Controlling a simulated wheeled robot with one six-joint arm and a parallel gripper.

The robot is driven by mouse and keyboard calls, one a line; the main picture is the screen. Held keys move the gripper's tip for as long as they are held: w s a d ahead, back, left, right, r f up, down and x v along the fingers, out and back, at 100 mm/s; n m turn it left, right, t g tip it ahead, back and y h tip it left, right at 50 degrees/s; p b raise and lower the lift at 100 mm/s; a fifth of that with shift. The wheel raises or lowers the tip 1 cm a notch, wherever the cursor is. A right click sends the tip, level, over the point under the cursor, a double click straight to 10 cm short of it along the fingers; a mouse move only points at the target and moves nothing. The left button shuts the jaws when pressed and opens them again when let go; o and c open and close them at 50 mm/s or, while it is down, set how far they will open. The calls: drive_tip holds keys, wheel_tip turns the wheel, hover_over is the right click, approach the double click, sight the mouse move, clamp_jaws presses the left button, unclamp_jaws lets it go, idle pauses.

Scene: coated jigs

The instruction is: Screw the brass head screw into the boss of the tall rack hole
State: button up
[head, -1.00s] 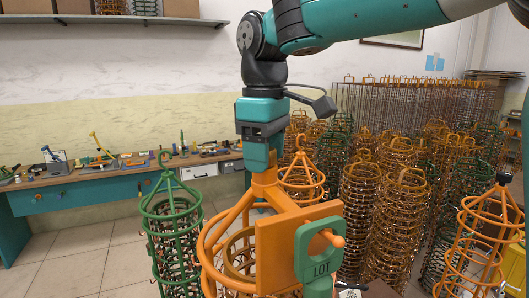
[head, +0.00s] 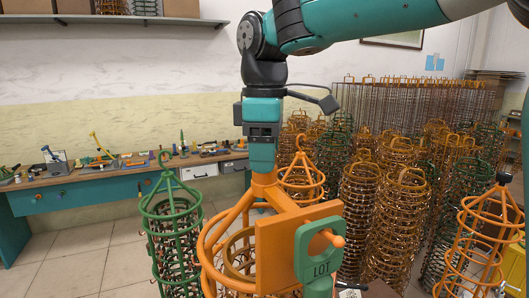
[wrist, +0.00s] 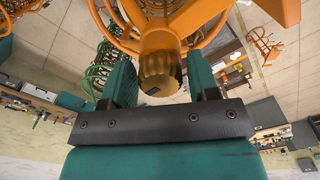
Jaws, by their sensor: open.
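The tall orange rack (head: 208,249) stands in front of me, with its boss (head: 264,190) at the top below my gripper (head: 262,170). In the wrist view, the ribbed brass head screw (wrist: 159,74) sits at the orange boss (wrist: 158,42). My gripper (wrist: 163,72) is open, with one teal finger on each side of the brass head and a gap on both sides. The screw's thread is hidden, so I cannot tell how deep it sits. In the head view the fingers hide the brass head.
An orange plate (head: 272,255) with a green LOT tag (head: 320,269) is on the rack's near side. A green rack (head: 172,232) stands to the left and another orange rack (head: 480,236) to the right. Many racks crowd the back right. A workbench (head: 95,176) runs along the wall.

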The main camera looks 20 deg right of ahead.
drive_tip(key=shift+n, duration=0.9)
drive_tip(key=shift+n, duration=0.8)
drive_tip(key=c, duration=0.5)
drive_tip(key=shift+m, duration=0.9)
drive_tip(key=shift+m, duration=0.8)
